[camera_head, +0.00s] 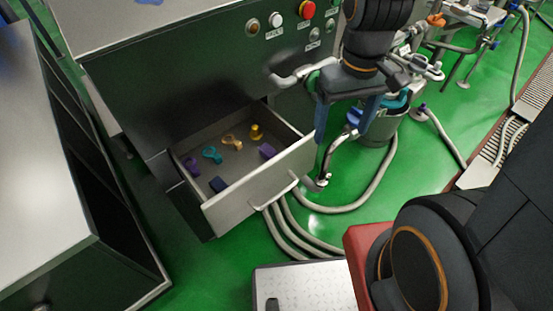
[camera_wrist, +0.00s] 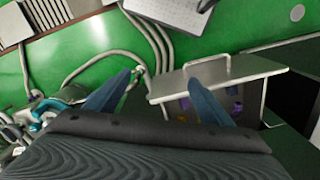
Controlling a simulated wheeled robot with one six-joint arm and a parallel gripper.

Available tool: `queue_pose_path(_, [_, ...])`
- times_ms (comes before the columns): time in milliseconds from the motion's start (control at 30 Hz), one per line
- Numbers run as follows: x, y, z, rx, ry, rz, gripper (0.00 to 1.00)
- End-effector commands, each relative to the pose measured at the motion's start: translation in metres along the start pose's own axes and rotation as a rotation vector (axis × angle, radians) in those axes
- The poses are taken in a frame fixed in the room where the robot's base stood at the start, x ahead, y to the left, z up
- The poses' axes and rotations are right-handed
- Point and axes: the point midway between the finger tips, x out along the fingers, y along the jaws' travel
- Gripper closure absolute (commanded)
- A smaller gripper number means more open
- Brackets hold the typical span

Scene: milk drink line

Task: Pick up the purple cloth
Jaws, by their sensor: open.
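The open drawer (camera_head: 250,189) holds several small coloured items. A purple folded block (camera_head: 267,151), which looks like the cloth, lies near the drawer's right side. Another purple item (camera_head: 192,167) lies at the left; I cannot tell for sure which is cloth. My gripper (camera_head: 346,118) is open and empty, to the right of the drawer and apart from the purple pieces. In the wrist view my blue fingers (camera_wrist: 160,82) are spread. The right finger overlaps the drawer front (camera_wrist: 218,80), and a purple patch (camera_wrist: 238,106) shows beside it, partly hidden.
A dark blue block (camera_head: 218,184), teal piece (camera_head: 212,154), orange piece (camera_head: 232,142) and yellow piece (camera_head: 256,132) share the drawer. The drawer handle (camera_head: 281,194) sticks out in front. Grey hoses (camera_head: 291,233) and a bucket (camera_head: 378,131) stand to the right.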

Motion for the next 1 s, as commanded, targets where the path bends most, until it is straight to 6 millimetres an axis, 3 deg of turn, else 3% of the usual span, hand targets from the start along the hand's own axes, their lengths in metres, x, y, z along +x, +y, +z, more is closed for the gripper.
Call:
queue_pose_path(33, [0.004, -0.008, -0.011, -0.109, -0.003, -0.002, 0.16])
queue_pose_path(133, [0.013, -0.024, -0.038, -0.384, -0.003, -0.004, 0.0])
queue_pose_path(400, [0.049, -0.079, -0.106, -1.192, 0.0, -0.012, 0.0])
queue_pose_path(600, [0.08, -0.123, -0.141, -1.715, 0.007, -0.016, 0.0])
queue_pose_path(700, [0.091, -0.138, -0.15, -1.885, 0.01, -0.016, 0.0])
queue_pose_path(1000, [0.123, -0.117, -0.156, -1.96, -0.009, 0.001, 0.0])
